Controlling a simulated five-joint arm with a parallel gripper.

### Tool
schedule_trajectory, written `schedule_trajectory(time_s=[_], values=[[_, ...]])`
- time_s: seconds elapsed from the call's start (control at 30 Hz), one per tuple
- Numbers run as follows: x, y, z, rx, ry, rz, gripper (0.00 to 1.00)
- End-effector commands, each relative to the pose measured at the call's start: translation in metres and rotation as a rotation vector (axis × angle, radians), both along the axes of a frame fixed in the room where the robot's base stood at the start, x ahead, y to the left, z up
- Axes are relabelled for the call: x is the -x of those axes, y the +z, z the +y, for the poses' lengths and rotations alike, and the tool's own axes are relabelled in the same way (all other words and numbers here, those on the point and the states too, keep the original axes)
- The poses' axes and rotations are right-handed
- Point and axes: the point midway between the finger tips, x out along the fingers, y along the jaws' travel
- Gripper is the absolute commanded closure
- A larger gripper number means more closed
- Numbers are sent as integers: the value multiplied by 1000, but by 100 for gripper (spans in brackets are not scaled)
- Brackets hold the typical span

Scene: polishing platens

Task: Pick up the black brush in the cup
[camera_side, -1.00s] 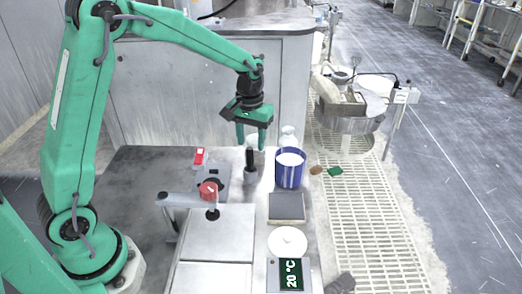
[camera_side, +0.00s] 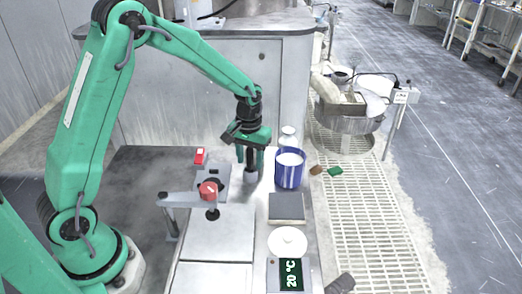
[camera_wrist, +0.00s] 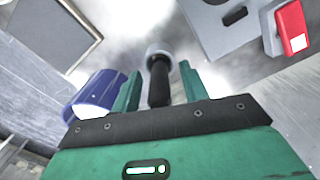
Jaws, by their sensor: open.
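The black brush (camera_side: 250,155) stands upright in a small grey cup (camera_side: 251,175) on the bench, with its dark handle pointing up. In the wrist view the brush handle (camera_wrist: 158,82) lies between the two green fingers, and the cup's pale rim (camera_wrist: 157,49) shows beyond it. My gripper (camera_side: 252,160) has come down over the brush from above. It is open, with one finger (camera_wrist: 190,78) on each side of the handle; a gap shows on the right, and on the left the finger is close to it. The brush's lower end is hidden in the cup.
A blue container (camera_side: 289,170) with white contents stands just right of the cup, close to my gripper. A clear bottle (camera_side: 288,137) is behind it. A red-knobbed fixture (camera_side: 208,190) stands to the left front. A dark pad (camera_side: 286,208) and a white dish (camera_side: 287,243) lie in front.

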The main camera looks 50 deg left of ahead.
Motion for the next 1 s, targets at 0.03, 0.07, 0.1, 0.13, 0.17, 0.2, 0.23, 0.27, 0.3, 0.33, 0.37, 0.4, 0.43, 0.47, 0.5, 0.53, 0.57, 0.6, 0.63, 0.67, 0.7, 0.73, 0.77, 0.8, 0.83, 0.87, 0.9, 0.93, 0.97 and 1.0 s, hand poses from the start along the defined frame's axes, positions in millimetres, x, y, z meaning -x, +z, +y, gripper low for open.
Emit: schedule_trajectory(time_s=[0.03,0.07,0.1,0.13,0.17,0.2,0.23,0.27,0.3,0.33,0.37,0.4,0.43,0.47,0.5,0.53,0.57,0.6,0.63,0.67,0.7,0.73,0.77,0.8,0.83,0.87,0.9,0.93,0.97,1.0], values=[[0,-3,0,0,0,0,56],[0,-3,0,0,0,-1,56],[0,-4,0,0,0,-1,56],[0,-4,0,0,0,-1,56],[0,-4,0,0,0,-1,56],[0,-4,0,0,0,-1,56],[0,-4,0,0,0,-1,56],[0,-4,0,0,0,-1,56],[0,-4,0,0,0,-1,56],[0,-4,0,0,0,-1,56],[0,-4,0,0,0,-1,56],[0,-4,0,0,0,-1,56],[0,-4,0,0,0,-1,56],[0,-4,0,0,0,-1,56],[0,-4,0,0,0,-1,56],[0,-4,0,0,0,-1,56],[0,-4,0,0,0,-1,56],[0,-4,0,0,0,-1,64],[0,-4,0,0,0,-1,70],[0,-4,0,0,0,-1,76],[0,-4,0,0,0,-1,84],[0,-4,0,0,0,-1,89],[0,-4,0,0,0,-1,95],[0,-4,0,0,0,-1,100],[0,-4,0,0,0,-1,100],[0,-4,0,1,0,-1,100],[0,-4,0,1,0,-1,100],[0,-4,0,1,0,-1,100],[0,-4,0,1,0,-1,100],[0,-4,0,1,0,-1,100]])
